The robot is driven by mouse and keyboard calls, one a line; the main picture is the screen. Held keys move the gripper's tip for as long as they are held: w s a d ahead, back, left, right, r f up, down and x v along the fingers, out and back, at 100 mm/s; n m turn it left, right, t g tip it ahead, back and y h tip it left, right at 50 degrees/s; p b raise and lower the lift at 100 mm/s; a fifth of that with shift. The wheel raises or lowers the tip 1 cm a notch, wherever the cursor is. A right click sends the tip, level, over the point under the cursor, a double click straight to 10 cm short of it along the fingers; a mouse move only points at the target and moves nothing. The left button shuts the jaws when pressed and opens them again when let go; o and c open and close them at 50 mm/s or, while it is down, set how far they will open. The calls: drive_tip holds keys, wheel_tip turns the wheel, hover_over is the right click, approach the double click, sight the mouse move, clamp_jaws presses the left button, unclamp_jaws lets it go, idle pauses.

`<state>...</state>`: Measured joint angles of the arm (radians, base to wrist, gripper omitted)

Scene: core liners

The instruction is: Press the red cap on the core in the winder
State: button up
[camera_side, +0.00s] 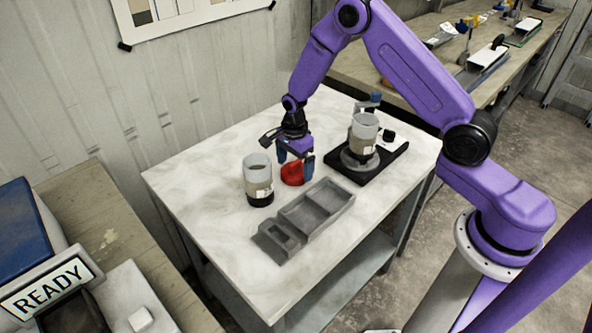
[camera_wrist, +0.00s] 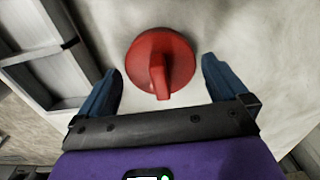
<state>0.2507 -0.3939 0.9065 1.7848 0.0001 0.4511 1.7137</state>
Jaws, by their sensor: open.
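The red cap (camera_side: 293,173) lies on the white table, round with a raised grip bar across its top. In the wrist view the red cap (camera_wrist: 160,62) shows between and a little ahead of the two blue fingers. My gripper (camera_side: 295,165) is open and empty, low over the cap; in the wrist view my gripper (camera_wrist: 162,82) has a finger on either side with gaps to the cap. A core (camera_side: 363,135), a clear cylinder with a label, stands upright in the black-based winder (camera_side: 372,163) to the right. Its top looks uncapped.
A second labelled clear cylinder (camera_side: 258,180) with a dark bottom stands just left of the cap. A grey compartment tray (camera_side: 318,208) lies in front, also at left in the wrist view (camera_wrist: 45,60). The table's left part (camera_side: 200,185) is clear.

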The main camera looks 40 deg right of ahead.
sight(295, 162)
drive_tip(key=c, duration=0.7)
drive_tip(key=shift+r, duration=0.15)
drive_tip(key=shift+r, duration=2.9)
